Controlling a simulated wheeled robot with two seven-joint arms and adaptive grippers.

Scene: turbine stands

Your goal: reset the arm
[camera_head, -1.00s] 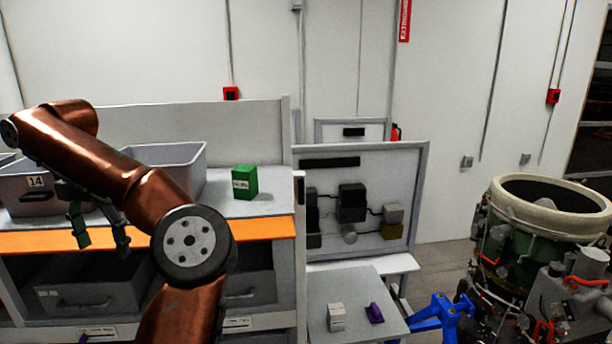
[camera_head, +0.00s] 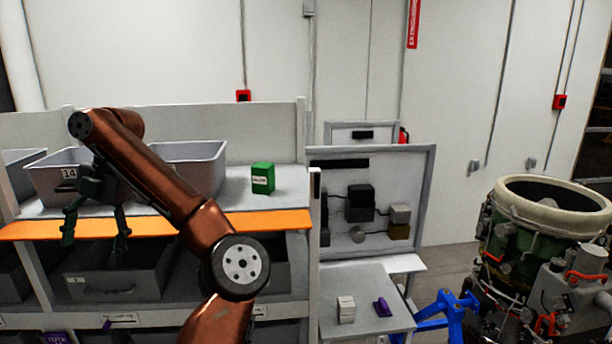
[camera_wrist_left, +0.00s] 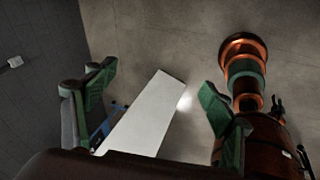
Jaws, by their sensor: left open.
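My left arm comes in from the lower left of the head view, bent at the elbow. Its gripper (camera_head: 93,226) hangs fingers down in front of the shelf's orange edge and the grey bin marked 14 (camera_head: 45,178). Its two green fingers are apart with nothing between them. In the left wrist view the left gripper (camera_wrist_left: 155,88) also shows spread and empty, with floor and a long white surface (camera_wrist_left: 148,112) beyond it. My right gripper is not seen in either view.
A green box (camera_head: 263,179) stands on the shelf top (camera_head: 290,180). Grey drawers sit below. A small side table (camera_head: 365,318) holds a white box (camera_head: 346,310) and a purple piece (camera_head: 382,307). A turbine (camera_head: 545,230) stands at the right by a blue stand (camera_head: 445,312).

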